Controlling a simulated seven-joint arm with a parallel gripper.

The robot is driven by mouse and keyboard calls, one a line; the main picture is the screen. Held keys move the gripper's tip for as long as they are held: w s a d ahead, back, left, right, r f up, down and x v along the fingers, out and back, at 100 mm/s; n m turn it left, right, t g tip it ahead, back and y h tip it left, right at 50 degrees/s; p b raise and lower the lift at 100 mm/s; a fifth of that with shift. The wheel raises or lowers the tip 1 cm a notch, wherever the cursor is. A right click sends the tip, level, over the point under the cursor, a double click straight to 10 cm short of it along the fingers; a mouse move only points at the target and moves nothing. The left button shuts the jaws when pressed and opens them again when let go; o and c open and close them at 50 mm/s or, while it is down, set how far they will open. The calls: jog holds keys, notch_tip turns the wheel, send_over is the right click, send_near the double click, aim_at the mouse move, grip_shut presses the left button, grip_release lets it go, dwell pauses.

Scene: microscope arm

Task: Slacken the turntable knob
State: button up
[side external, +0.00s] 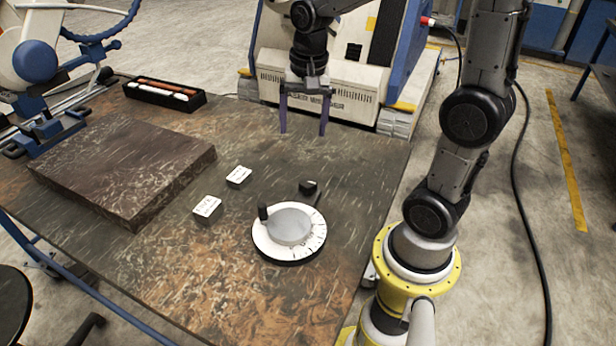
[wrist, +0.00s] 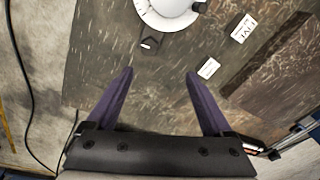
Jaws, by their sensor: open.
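The turntable (side external: 290,225) is a white graduated dial with a grey disc on top, on the table. A black upright peg (side external: 263,213) stands at its left edge. A small black knob-like block (side external: 308,187) sits just behind the dial; I cannot tell which black part is the turntable knob. In the wrist view the dial (wrist: 165,14) is cut off by the top edge, with the black block (wrist: 150,43) below it. My gripper (side external: 303,131) is open and empty, above the table's back edge and behind the dial. Its purple fingers (wrist: 158,73) point toward the block, apart from it.
Two small white labelled blocks (side external: 207,208) (side external: 239,176) lie left of the dial. A thick dark slab (side external: 125,165) lies farther left. A black tray (side external: 165,96) of small items sits at the back left. The table front is clear.

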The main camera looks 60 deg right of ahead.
aim_at(308, 181)
jog(key=shift+m+g, duration=0.4)
jog(key=shift+g, duration=0.2)
jog(key=f, duration=0.5)
jog(key=d+f, duration=0.1)
jog(key=f, duration=0.5)
jog(key=d+f, duration=0.1)
jog(key=f, duration=0.5)
jog(key=shift+d, duration=0.25)
grip_shut()
